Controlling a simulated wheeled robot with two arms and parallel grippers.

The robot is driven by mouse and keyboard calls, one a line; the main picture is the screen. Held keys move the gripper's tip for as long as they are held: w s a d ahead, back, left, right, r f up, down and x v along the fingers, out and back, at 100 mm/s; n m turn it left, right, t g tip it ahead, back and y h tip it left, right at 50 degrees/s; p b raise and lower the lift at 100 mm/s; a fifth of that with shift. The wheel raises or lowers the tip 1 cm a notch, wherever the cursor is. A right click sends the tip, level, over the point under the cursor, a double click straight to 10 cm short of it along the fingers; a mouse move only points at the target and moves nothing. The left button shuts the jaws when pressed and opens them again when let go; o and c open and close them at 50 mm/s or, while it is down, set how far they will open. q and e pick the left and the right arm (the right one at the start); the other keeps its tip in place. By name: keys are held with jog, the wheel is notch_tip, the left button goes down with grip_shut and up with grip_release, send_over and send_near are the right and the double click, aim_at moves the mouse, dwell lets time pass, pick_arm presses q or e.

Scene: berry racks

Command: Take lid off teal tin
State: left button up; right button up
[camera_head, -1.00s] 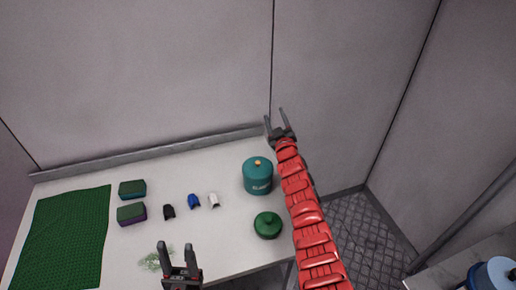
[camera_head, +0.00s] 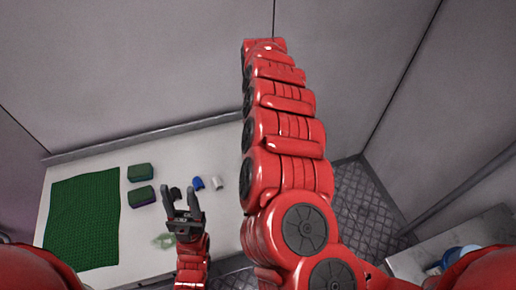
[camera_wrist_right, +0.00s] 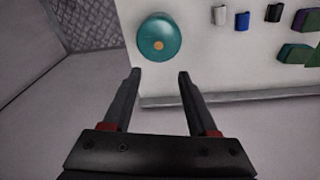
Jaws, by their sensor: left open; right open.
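The teal tin (camera_wrist_right: 159,40) stands on the table in the right wrist view, seen from above, with its teal lid on and an orange knob (camera_wrist_right: 158,45) in the middle. In the head view my right arm hides it. My right gripper (camera_wrist_right: 157,72) is open and empty, just short of the tin, with its fingers pointing toward the table; the tin is not between the fingers. My left gripper (camera_head: 181,188) is open and empty over the front of the table in the head view, well left of the right arm.
A green mat (camera_head: 82,218) lies at the table's left. Two sponges (camera_head: 141,172) and small black, blue (camera_head: 198,183) and white (camera_head: 217,183) items lie beside it. A clear greenish item (camera_head: 163,241) is near the left gripper. The wall rises behind the table's back edge (camera_wrist_right: 240,97).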

jog(key=f+b, duration=0.1)
jog(key=f, duration=0.4)
jog(key=w+f+b, duration=0.1)
jog(key=f, duration=0.2)
jog(key=shift+f+b, duration=0.3)
jog(key=shift+f, duration=0.05)
jog(key=shift+w+f, duration=0.15)
jog(key=shift+f, duration=0.25)
jog(key=shift+f+p, duration=0.35)
jog(key=shift+f, duration=0.1)
jog(key=shift+f+p, duration=0.45)
jog(key=shift+p, duration=0.15)
jog(key=shift+w+d+f+p, duration=0.15)
jog(key=shift+f+p, duration=0.35)
jog(key=shift+f, duration=1.15)
jog(key=shift+w+f, duration=0.1)
jog(key=shift+f, duration=0.45)
jog(key=shift+c, duration=0.3)
grip_shut()
